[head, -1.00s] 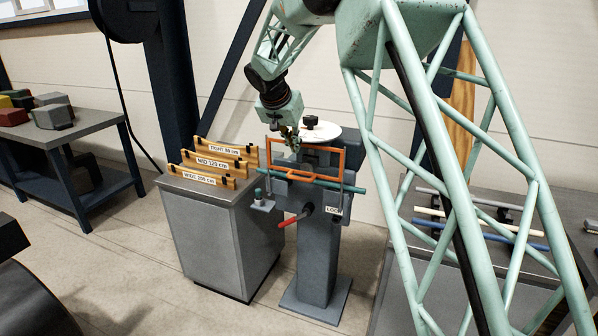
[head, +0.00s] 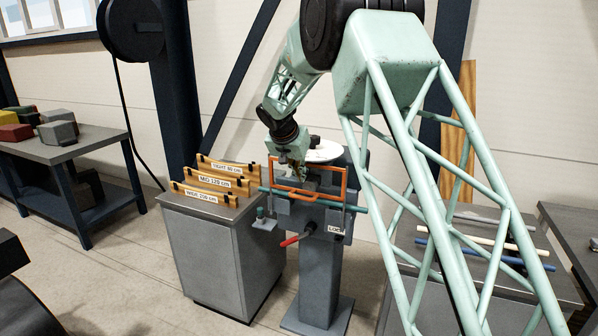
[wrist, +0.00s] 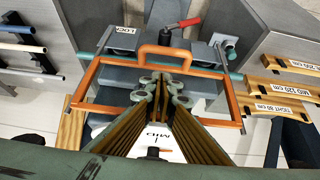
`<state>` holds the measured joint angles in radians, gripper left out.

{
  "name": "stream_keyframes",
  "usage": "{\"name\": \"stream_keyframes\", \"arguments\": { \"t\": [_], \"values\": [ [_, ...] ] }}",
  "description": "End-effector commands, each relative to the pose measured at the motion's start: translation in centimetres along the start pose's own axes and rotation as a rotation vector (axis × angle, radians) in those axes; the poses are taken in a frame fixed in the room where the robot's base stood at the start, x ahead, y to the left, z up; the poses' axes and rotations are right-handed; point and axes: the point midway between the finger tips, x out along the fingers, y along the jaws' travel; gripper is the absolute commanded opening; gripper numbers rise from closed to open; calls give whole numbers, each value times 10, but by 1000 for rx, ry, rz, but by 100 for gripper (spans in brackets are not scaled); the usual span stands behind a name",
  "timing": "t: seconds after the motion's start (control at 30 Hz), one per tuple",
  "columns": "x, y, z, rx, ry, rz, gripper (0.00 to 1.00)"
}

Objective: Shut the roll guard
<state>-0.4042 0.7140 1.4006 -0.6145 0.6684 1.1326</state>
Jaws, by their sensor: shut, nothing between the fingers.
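The roll guard (head: 346,184) is an orange rectangular frame on the grey bending stand in the head view. It stands tilted up above the teal tube (head: 330,205); I cannot tell its exact angle. In the wrist view the guard (wrist: 92,82) spans the picture, with its orange loop handle (wrist: 165,50) at the top middle. My gripper (wrist: 163,84) is shut and empty, its fingertips inside the frame's outline, below the handle in the picture. I see no clear contact. In the head view my gripper (head: 297,174) is behind the frame's left part, partly hidden.
A grey cabinet (head: 225,255) with several labelled wooden gauges stands left. A table with coloured tubes (head: 470,254) is at right, partly behind my arm.

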Motion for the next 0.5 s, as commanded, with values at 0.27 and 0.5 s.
{"name": "stream_keyframes", "arguments": {
  "t": [0.27,0.5],
  "values": [
    [33,0,0,-1,0,0,0],
    [52,0,17,-3,0,0,0]
  ]
}}
